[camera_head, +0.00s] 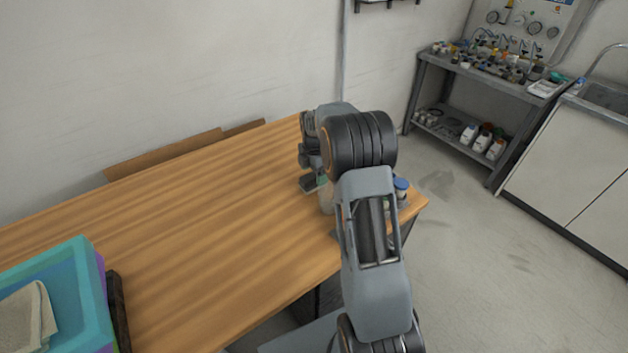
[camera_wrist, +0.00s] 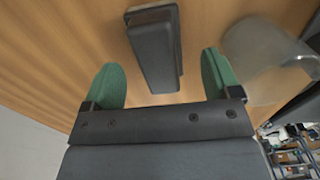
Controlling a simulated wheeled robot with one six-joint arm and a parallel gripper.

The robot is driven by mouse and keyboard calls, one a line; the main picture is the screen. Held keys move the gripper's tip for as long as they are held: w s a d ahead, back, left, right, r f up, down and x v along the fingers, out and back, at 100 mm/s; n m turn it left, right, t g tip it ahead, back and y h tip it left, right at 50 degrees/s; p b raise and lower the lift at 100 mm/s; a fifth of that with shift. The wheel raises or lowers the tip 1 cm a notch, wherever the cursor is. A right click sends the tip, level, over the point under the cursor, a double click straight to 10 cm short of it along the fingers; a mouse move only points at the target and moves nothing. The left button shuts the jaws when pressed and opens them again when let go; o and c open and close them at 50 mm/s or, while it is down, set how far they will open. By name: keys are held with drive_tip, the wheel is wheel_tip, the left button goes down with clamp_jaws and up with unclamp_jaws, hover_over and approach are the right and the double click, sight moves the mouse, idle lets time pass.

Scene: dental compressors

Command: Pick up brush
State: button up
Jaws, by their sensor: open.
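A dark grey oblong block, which appears to be the brush (camera_wrist: 155,48), is on the wooden table in the wrist view. It lies ahead of my gripper (camera_wrist: 163,85), between the lines of the two green fingertips. The fingers are open and apart, with nothing held between them. In the head view my gripper (camera_head: 318,181) is low over the right end of the table, partly hidden by my own arm. I cannot clearly make out the brush in the head view.
A translucent cup (camera_wrist: 262,58) stands close beside the right finger. A blue-lidded jar (camera_head: 401,186) is near the table's right corner. A teal bin (camera_head: 75,262) holding a cloth (camera_head: 27,318) is at the left front. The middle of the table (camera_head: 190,215) is clear.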

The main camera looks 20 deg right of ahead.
sight(313, 175)
drive_tip(key=shift+w+a+f, duration=0.1)
drive_tip(key=shift+f, duration=1.65)
drive_tip(key=c, duration=1)
drive_tip(key=shift+c, duration=0.2)
drive_tip(key=shift+r, duration=0.1)
